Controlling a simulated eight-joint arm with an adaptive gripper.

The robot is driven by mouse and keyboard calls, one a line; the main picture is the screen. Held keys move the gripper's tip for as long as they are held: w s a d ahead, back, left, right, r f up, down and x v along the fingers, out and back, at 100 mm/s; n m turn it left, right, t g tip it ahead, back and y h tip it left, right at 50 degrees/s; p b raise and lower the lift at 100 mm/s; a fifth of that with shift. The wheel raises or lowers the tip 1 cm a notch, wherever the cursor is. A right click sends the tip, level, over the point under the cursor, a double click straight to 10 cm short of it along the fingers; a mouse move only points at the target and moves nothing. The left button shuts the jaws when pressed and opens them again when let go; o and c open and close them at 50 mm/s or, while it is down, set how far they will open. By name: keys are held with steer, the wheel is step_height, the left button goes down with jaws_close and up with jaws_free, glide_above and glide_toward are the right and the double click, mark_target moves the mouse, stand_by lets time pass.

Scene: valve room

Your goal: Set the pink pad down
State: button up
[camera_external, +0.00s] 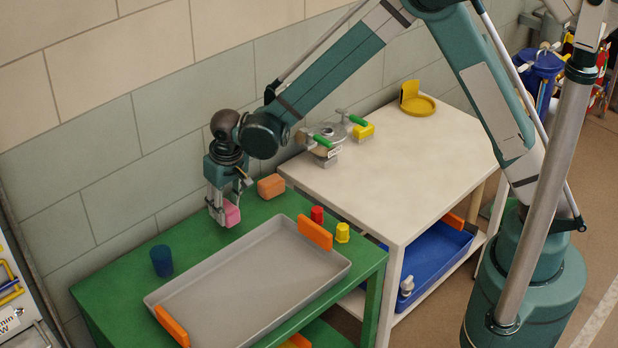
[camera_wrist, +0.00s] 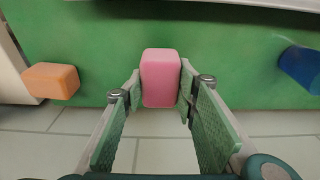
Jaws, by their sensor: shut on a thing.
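The pink pad (camera_external: 232,213) is a small rounded block. My gripper (camera_external: 224,207) is shut on it, above the back part of the green table (camera_external: 120,277). In the wrist view the pad (camera_wrist: 160,78) sits between the two fingertips of my gripper (camera_wrist: 160,88), with green tabletop (camera_wrist: 225,60) around its far end. I cannot tell whether its underside touches the table. An orange block (camera_external: 271,186), also in the wrist view (camera_wrist: 52,81), lies on the table to the right of the pad in the external view.
A grey tray (camera_external: 250,285) with orange handles fills the table's front. A blue cylinder (camera_external: 162,261) stands at left; a red piece (camera_external: 317,214) and a yellow piece (camera_external: 342,233) stand right of the tray. A white table (camera_external: 410,180) with valve parts adjoins. The wall is close behind.

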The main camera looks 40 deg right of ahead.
mark_target(229, 209)
steer(key=shift+f, duration=1.25)
steer(key=shift+f+b, duration=0.15)
steer(key=shift+b, duration=0.15)
steer(key=o, duration=0.7)
steer(key=shift+o, duration=0.3)
steer(key=shift+r, duration=0.2)
steer(key=shift+s+r+p, duration=0.3)
steer(key=shift+r+p, duration=0.1)
steer(key=shift+r, duration=1.55)
steer(key=shift+s+r+p, duration=0.3)
steer(key=shift+r+p, duration=0.1)
steer(key=shift+r, duration=1.6)
steer(key=shift+s+r+p, duration=0.3)
steer(key=shift+r+p, duration=0.1)
steer(key=shift+r, duration=1.55)
